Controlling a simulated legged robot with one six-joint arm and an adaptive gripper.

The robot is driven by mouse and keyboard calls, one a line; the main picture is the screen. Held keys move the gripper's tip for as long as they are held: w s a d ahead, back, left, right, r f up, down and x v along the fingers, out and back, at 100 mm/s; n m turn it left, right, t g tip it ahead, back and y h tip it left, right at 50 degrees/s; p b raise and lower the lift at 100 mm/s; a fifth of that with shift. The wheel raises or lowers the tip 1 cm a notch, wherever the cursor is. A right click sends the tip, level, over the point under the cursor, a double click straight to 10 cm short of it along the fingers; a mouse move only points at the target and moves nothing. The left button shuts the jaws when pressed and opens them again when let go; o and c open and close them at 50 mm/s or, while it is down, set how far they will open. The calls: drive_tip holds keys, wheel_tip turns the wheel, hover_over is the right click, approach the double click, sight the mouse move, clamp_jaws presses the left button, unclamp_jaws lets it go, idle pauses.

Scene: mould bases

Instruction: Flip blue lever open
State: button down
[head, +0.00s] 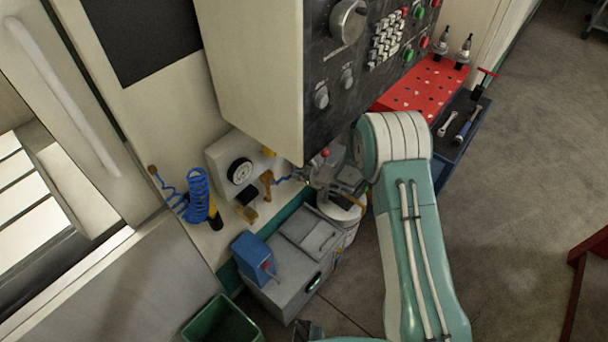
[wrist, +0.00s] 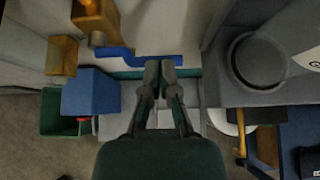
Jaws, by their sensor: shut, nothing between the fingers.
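The blue lever (wrist: 138,58) runs sideways from a brass valve (wrist: 95,18) in the upper part of the wrist view. In the head view the brass valve (head: 266,182) is on the pale machine panel, with a small bit of the blue lever (head: 285,179) to its right. My gripper (wrist: 160,66) is shut and empty. Its fingertips overlap the lower edge of the lever's right part in the wrist view; I cannot tell whether they touch it. In the head view my gripper (head: 318,178) is right of the valve, partly lost among my wrist parts.
A blue box (wrist: 92,92) and a green bin (wrist: 58,112) are lower left in the wrist view. A gauge (head: 240,171) and a coiled blue hose (head: 199,193) are left of the valve. The control cabinet (head: 250,75) overhangs above. A grey box (head: 285,285) stands below.

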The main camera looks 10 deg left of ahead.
drive_tip(key=shift+f, duration=0.1)
idle(0.4)
wheel_tip(320, 180, down, 7)
drive_tip(key=s+a+m+g+y, duration=0.1)
drive_tip(key=s+m+g+y, duration=0.1)
drive_tip(key=m+g+y, duration=0.3)
drive_tip(key=shift+s+a+m+g, duration=0.3)
drive_tip(key=shift+s+m, duration=0.1)
drive_tip(key=shift+m, duration=0.5)
drive_tip(key=shift+d, duration=0.1)
drive_tip(key=f+v, duration=0.2)
drive_tip(key=v, duration=1.1)
drive_tip(key=shift+w+d, duration=0.35)
drive_tip(key=shift+d, duration=0.25)
